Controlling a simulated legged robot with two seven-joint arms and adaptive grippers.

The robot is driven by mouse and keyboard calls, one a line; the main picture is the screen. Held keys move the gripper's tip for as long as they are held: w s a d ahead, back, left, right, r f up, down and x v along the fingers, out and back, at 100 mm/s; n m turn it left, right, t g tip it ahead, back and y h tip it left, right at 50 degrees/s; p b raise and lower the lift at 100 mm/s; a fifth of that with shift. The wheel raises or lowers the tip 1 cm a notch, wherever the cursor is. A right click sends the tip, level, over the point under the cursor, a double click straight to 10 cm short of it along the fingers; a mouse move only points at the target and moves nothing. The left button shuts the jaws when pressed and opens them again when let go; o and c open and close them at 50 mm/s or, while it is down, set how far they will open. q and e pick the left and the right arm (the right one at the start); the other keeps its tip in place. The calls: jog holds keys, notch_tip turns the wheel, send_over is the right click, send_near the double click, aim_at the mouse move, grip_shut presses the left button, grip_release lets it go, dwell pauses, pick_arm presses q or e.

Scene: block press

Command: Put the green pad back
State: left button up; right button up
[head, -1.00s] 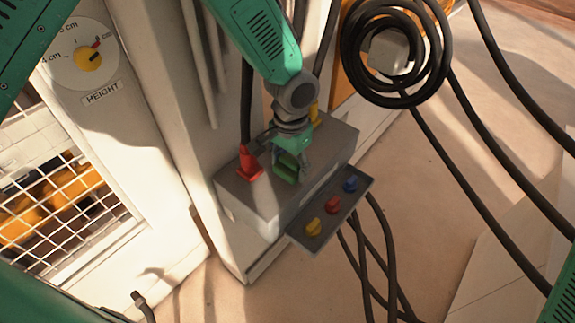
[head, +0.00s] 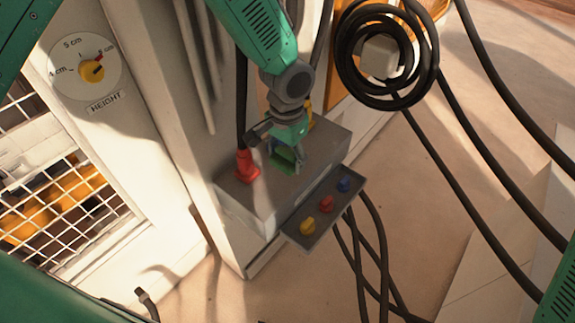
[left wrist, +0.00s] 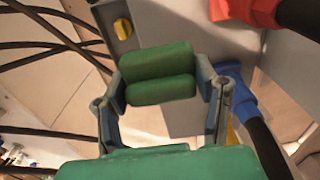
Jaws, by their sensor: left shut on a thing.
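My left gripper (head: 285,152) is shut on a green pad with a groove along its middle. The pad (left wrist: 160,75) shows between the two grey fingers in the left wrist view, and it also shows in the head view (head: 284,158). In the head view the gripper and pad are over the top of a grey box (head: 232,192), right of a red plug (head: 246,167). I cannot tell whether the pad touches the box. My right gripper is not in view.
A tray (head: 292,237) on the box's front carries yellow, red and blue knobs. A blue plug (left wrist: 234,88) is close to the right finger. A coiled black cable (head: 350,60) hangs at the back. A height dial (head: 70,60) and wire mesh are at left.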

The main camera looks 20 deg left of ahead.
pick_arm(q)
jog(key=shift+d, duration=0.1)
jog(key=s+a+m+b, duration=0.1)
jog(key=s+a+b, duration=0.1)
jog(key=s+b, duration=0.15)
jog(key=m+b, duration=0.3)
jog(key=b, duration=0.4)
send_over(261, 205)
jog(key=f, duration=0.3)
jog(key=shift+w+d+f, duration=0.1)
jog(key=shift+d+f, duration=0.1)
jog(key=shift+f, duration=0.1)
jog(key=f, duration=0.2)
jog(key=a+f, duration=0.1)
jog(key=f, duration=0.1)
jog(key=shift+f, duration=0.2)
jog(key=shift+d+r, duration=0.1)
jog(key=shift+d, duration=0.15)
jog(key=shift+d+b, duration=0.1)
jog(key=shift+b, duration=0.2)
jog(key=o, duration=1)
